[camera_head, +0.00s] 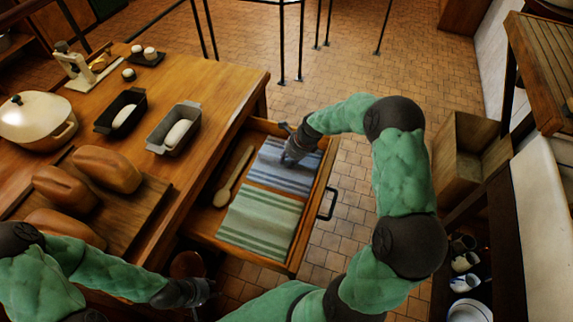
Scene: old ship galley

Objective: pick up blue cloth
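The blue striped cloth (268,172) lies flat in the far part of the open drawer (288,268). A green striped cloth (262,221) lies in the near part of the drawer. My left gripper (208,290) is low at the bottom of the view, left of the drawer and apart from the cloths; its fingers are too dark and small to read.
A wooden spoon (232,178) lies left of the cloths in the drawer. The table (215,92) holds bread loaves (107,169), a white pot (38,118) and two loaf tins (174,128). The drawer handle (328,204) sticks out right. A wooden crate (462,150) stands at the right.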

